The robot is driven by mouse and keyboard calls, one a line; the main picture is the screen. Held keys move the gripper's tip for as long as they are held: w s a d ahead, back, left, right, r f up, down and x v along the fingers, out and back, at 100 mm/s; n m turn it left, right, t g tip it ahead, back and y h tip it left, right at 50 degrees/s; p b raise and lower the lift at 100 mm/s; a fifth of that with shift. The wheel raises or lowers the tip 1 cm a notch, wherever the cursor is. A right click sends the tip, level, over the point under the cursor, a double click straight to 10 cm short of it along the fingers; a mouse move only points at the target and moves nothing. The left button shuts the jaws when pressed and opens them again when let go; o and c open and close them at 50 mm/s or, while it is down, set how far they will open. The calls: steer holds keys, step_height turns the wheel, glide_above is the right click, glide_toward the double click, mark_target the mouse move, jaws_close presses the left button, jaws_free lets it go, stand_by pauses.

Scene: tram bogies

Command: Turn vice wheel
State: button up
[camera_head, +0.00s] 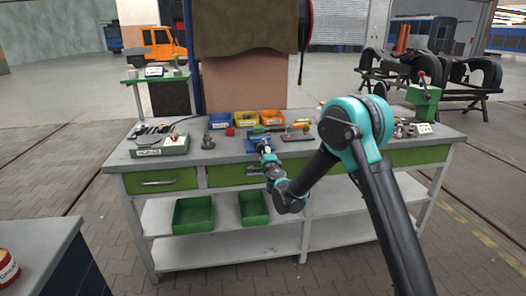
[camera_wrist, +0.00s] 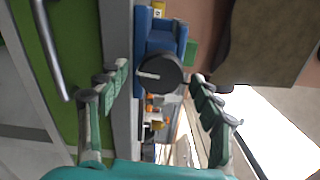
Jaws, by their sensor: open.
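The vice wheel (camera_wrist: 165,73) is a dark round disc with a pale bar across its left side, in the middle of the wrist view. It sits on the front of the blue vice (camera_wrist: 160,40), which shows in the head view (camera_head: 254,139) at the bench's front edge. My gripper (camera_wrist: 158,72) is open, with one finger on each side of the wheel and a gap between each finger and the rim. In the head view my gripper (camera_head: 264,150) is small at the vice and hides the wheel.
The grey workbench (camera_head: 225,155) has green drawers (camera_head: 160,181) below its top. A grey box (camera_head: 160,146) lies left and a green machine (camera_head: 423,100) stands right. A green-topped stand (camera_head: 155,75) is behind.

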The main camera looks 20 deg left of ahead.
steer(key=v, duration=1)
steer(key=shift+s+d, duration=0.1)
